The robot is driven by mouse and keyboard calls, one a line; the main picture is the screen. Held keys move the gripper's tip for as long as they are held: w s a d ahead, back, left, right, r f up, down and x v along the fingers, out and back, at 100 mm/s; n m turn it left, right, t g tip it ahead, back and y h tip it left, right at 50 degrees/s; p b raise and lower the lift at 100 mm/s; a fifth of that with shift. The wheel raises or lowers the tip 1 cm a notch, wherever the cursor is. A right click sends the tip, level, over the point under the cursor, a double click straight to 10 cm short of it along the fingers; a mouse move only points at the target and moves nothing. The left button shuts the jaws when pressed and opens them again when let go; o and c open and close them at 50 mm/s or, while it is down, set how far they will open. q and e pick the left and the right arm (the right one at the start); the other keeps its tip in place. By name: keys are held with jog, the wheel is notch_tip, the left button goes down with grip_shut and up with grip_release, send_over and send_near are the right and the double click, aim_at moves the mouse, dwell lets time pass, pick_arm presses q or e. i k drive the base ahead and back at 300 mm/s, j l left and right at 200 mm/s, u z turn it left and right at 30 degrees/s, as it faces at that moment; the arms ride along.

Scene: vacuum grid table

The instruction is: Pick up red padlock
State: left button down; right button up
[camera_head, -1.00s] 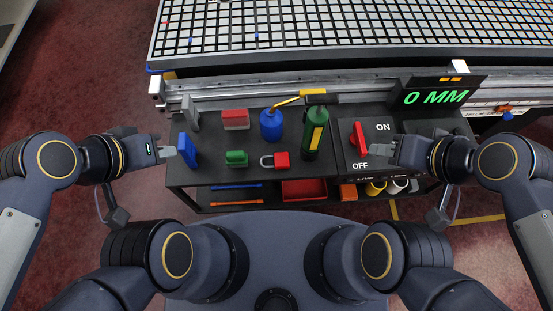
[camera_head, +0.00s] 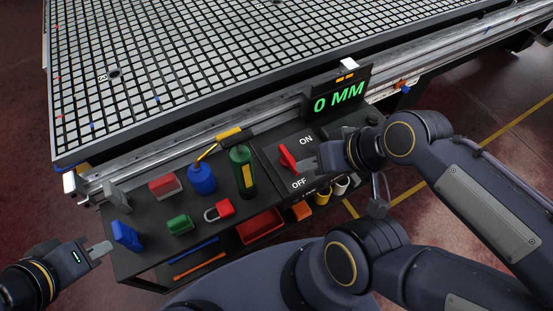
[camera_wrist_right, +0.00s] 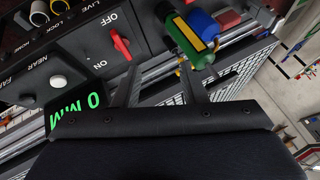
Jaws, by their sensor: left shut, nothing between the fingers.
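The red padlock (camera_head: 225,208) lies on the dark shelf, its grey shackle pointing left, between the green block and the green bottle. My left gripper (camera_head: 106,246) is shut and empty, off the shelf's left end, in front of the blue block and well apart from the padlock. My right gripper (camera_head: 306,166) is near the red switch handle, right of the padlock. In the right wrist view its two fingers (camera_wrist_right: 160,82) stand apart with nothing between them. I cannot make out the padlock in that view.
Around the padlock stand a green block (camera_head: 180,224), a blue bottle (camera_head: 202,180), a green bottle (camera_head: 242,172) and a blue block (camera_head: 126,236). The red switch handle (camera_head: 287,158) stands on a panel to the right. A red bin (camera_head: 261,226) sits below the shelf.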

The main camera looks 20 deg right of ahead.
aim_at(225, 209)
jog(key=j+z, duration=0.2)
jog(key=j, duration=0.4)
jog(key=j+z, duration=0.2)
jog(key=j, duration=0.4)
jog(key=k+j+z, duration=0.2)
jog(key=j, duration=0.4)
